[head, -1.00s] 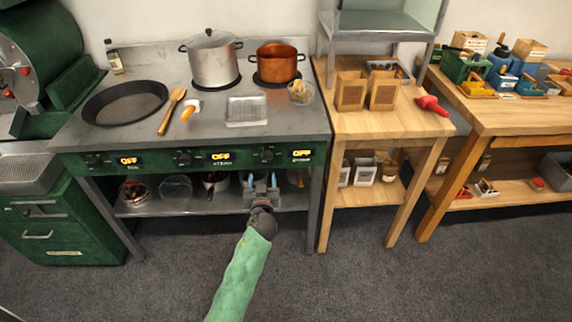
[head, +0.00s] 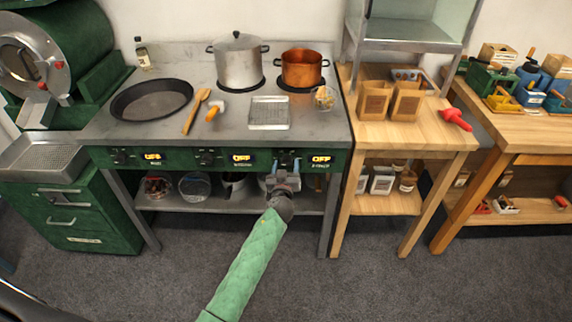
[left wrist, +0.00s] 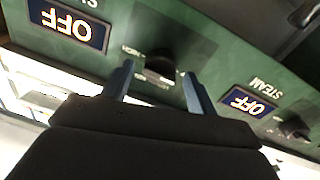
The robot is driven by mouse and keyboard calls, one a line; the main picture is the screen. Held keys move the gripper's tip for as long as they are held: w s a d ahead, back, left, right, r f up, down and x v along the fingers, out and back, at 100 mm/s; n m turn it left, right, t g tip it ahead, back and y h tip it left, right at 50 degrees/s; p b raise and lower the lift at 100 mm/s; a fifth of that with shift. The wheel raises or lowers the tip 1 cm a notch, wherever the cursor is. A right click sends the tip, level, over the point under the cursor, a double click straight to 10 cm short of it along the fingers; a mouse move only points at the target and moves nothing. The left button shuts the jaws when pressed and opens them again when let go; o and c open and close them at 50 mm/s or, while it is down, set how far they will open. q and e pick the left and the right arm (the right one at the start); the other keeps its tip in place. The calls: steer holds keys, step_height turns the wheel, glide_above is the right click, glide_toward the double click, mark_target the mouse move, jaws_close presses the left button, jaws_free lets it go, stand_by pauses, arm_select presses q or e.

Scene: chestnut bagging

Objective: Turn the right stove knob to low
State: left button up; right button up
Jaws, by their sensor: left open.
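The right stove knob (head: 287,156) is a dark knob on the green front panel, just left of the right display (head: 320,160), which reads OFF. My left gripper (head: 284,168) is open at this knob, its arm reaching up from below. In the left wrist view the panel appears upside down. The dark knob (left wrist: 160,67) lies between the two blue-grey fingertips (left wrist: 156,78), with a gap on each side. The right display (left wrist: 68,25) there also reads OFF. My right gripper is not in view.
The stove top (head: 225,118) holds a dark pan (head: 152,99), a steel pot (head: 237,62) and a copper pot (head: 301,69). A lower shelf (head: 220,203) with containers runs under the panel. The middle knob (head: 207,158) sits farther left, beside its OFF display (head: 243,158).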

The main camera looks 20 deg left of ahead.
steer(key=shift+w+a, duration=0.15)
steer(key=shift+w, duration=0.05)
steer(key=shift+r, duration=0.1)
